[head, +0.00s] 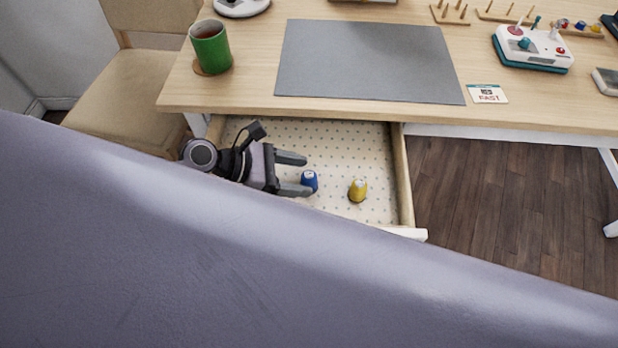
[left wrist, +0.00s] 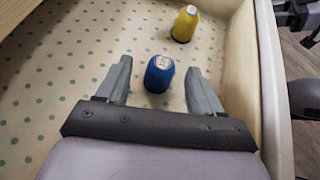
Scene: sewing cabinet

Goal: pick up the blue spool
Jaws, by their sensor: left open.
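The blue spool (head: 309,181) stands upright in the open drawer, on its dotted lining. My left gripper (head: 298,174) is open in the drawer, its fingers pointing right toward the spool. In the left wrist view the blue spool (left wrist: 159,74) is near the fingertips, roughly midway between the two open fingers (left wrist: 157,80), with a gap on each side. The gripper is not closed on it. My right gripper cannot be made out in the head view.
A yellow spool (head: 358,190) stands in the drawer right of the blue one; it also shows in the left wrist view (left wrist: 185,23). The drawer's wall (head: 402,175) is at the right. Above are the tabletop with a grey mat (head: 365,62) and a green mug (head: 211,47).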

